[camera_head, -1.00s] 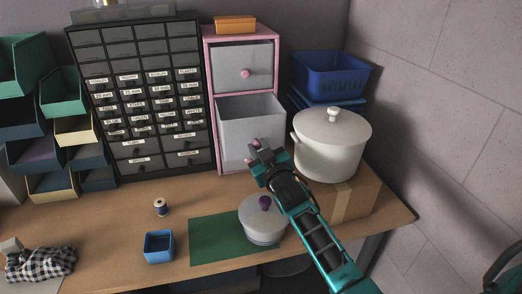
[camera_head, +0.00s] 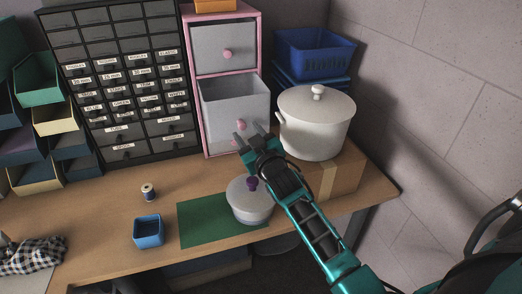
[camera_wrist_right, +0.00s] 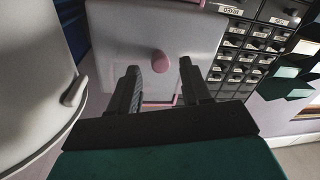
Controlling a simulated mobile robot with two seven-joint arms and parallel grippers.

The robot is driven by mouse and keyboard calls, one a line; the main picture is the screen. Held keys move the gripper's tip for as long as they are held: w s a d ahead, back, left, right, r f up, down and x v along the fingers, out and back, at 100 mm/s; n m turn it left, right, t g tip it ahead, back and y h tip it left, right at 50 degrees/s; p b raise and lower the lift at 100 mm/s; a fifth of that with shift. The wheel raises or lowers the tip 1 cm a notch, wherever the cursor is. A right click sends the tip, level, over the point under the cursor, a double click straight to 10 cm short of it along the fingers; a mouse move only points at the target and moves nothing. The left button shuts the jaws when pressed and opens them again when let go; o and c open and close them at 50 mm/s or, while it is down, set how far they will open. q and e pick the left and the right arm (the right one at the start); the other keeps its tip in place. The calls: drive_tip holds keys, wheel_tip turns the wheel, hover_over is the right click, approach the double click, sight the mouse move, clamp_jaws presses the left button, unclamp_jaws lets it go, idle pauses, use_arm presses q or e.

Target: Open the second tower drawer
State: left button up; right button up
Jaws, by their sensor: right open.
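The pink-framed drawer tower (camera_head: 201,120) stands at the back of the table. Its top drawer (camera_head: 208,44) is shut. Its second drawer (camera_head: 220,120) is pulled out, with its grey inside visible from above and a pink knob (camera_head: 241,125) on its front. My right gripper (camera_head: 249,133) is open in front of this drawer. In the right wrist view my gripper (camera_wrist_right: 158,68) has its two fingers apart and empty, with a pink knob (camera_wrist_right: 160,62) on a pale front beyond them. My left gripper is not in view.
A white lidded pot (camera_head: 312,135) stands on a cardboard box (camera_head: 345,180) close right of my gripper. A grey lidded pot (camera_head: 250,208) is below my forearm on a green mat (camera_head: 195,222). A dark labelled cabinet (camera_head: 183,75) adjoins the tower at left.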

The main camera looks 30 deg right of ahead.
drive_tip(key=s+a, duration=0.1)
drive_tip(key=s, duration=0.9)
drive_tip(key=shift+a, duration=0.1)
drive_tip(key=s+a+f+g+y, duration=0.2)
drive_tip(key=s+a+f, duration=0.3)
drive_tip(key=s+f, duration=0.3)
drive_tip(key=s+a+f+g+y, duration=0.2)
drive_tip(key=s+a+f+g, duration=0.3)
drive_tip(key=s+f, duration=0.3)
wheel_tip(320, 180, down, 3)
drive_tip(key=shift+s+a+r, duration=0.1)
drive_tip(key=shift+s+a, duration=0.15)
drive_tip(key=shift+s, duration=0.1)
